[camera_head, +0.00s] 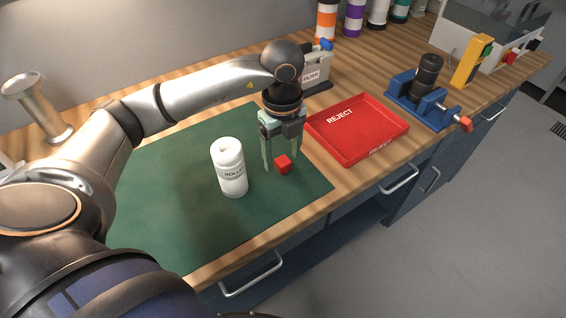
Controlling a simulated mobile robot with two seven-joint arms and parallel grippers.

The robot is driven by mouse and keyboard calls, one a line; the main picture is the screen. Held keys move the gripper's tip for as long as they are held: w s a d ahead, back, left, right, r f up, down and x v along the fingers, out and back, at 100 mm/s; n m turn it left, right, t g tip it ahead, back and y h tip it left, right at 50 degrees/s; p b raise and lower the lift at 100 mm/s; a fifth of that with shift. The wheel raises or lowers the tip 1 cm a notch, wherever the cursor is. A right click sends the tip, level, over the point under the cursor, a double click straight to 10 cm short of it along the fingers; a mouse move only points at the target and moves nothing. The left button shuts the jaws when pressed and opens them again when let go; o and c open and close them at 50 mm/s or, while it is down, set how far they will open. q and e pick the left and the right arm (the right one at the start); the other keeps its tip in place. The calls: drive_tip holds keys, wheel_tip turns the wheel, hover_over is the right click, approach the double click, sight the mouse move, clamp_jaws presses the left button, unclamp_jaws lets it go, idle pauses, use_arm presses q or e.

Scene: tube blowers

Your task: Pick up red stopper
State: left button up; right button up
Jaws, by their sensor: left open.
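The red stopper (282,165) is a small red block on the green mat (165,215), near the mat's right side. My left gripper (283,167) points down over it with its two fingers apart. The stopper shows between or just in front of the fingers; I cannot tell the exact depth. The fingers do not appear closed on it. My right gripper is not in the view.
A red REJECT tray (357,128) lies to the right. Behind the gripper is a grey filter box (315,72). A blue vise (420,98) holds a black cylinder. The mat's front left is clear.

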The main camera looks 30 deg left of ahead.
sight(283, 161)
use_arm(q)
drive_tip(key=shift+f, duration=1.55)
drive_tip(key=shift+c, duration=0.3)
clamp_jaws()
